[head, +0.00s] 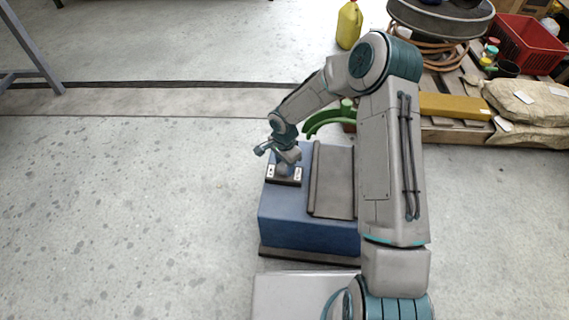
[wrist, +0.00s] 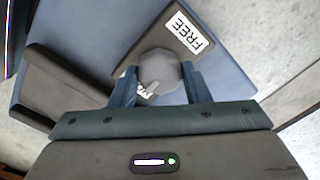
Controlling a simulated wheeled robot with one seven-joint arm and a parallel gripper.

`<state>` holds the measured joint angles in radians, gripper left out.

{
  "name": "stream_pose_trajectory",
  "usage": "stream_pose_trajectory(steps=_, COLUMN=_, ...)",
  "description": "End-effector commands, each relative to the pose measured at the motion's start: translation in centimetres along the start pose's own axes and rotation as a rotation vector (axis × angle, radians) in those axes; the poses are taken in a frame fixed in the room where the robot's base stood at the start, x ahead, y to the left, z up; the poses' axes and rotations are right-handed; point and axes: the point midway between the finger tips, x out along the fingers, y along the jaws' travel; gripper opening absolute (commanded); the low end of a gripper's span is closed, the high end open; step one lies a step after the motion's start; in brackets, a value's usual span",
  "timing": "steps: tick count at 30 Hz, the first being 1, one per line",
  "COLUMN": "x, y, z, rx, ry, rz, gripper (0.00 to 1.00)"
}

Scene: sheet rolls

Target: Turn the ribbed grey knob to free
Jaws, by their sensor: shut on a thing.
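The grey knob (wrist: 160,68) sits on a dark plate (wrist: 150,40) on top of a blue box (head: 305,236). In the wrist view my gripper (wrist: 160,84) has one finger on each side of the knob and is shut on it. A white label reading FREE (wrist: 188,33) lies on the plate, up and right of the knob. A second white label (wrist: 146,92) is mostly hidden below the knob. A small light mark on the knob's lower edge faces this second label. In the head view my gripper (head: 284,164) points down at the plate and mostly hides the knob.
A grey-brown ridged panel (head: 332,180) covers the box top right of the plate. A green curved part (head: 330,120) stands behind it. A yellow jug (head: 349,25), a red crate (head: 528,42) and sacks (head: 515,108) lie farther back.

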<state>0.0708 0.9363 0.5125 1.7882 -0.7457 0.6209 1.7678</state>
Motion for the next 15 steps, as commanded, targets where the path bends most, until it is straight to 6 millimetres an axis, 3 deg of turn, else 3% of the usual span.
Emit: stream_pose_trajectory(steps=15, x=-0.23, y=-0.08, z=-0.03, rx=-0.391, ry=0.003, rz=-0.001, gripper=0.2)
